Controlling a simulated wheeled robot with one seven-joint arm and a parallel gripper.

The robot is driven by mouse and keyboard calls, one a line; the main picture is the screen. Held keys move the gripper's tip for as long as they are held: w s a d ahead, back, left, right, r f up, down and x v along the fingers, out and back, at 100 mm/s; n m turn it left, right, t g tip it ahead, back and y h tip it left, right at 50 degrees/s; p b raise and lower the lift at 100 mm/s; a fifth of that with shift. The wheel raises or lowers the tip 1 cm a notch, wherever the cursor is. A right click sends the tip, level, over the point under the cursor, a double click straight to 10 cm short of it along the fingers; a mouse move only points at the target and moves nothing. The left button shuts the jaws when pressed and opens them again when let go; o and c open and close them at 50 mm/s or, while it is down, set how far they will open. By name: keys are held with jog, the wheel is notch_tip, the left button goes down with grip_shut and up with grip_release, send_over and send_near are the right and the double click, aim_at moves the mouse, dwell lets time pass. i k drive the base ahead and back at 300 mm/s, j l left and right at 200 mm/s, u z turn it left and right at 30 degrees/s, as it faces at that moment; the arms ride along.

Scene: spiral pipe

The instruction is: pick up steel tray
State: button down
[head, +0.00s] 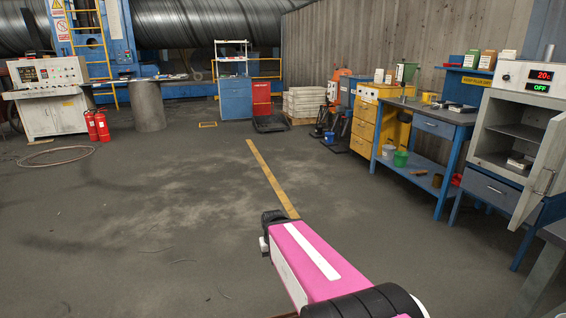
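I cannot make out a steel tray with certainty. A small pale metallic object (520,161) lies inside the open oven at the right; it is too small to tell whether it is a tray. My pink arm reaches up from the bottom edge, right of the middle, over bare floor. It ends in a dark joint, and I see no gripper fingers. My arm is well apart from the oven and the benches.
The oven (495,127) stands at right, its door swung open into the room. A blue workbench (428,112), a yellow drawer cabinet (364,123) and stacked crates (304,101) line the right side. Fire extinguishers (97,125) stand at left. The middle floor is clear.

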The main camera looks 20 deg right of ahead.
aim_at(525, 162)
jog(key=i+z, duration=0.85)
jog(key=i+j+z, duration=0.15)
jog(key=i+z, duration=0.15)
jog(key=z, duration=0.15)
jog(key=i+l+z, duration=0.15)
jog(key=z, duration=0.25)
jog(key=i+l+z, duration=0.1)
jog(key=i+z, duration=0.45)
jog(key=z, duration=0.2)
jog(key=i+l, duration=0.75)
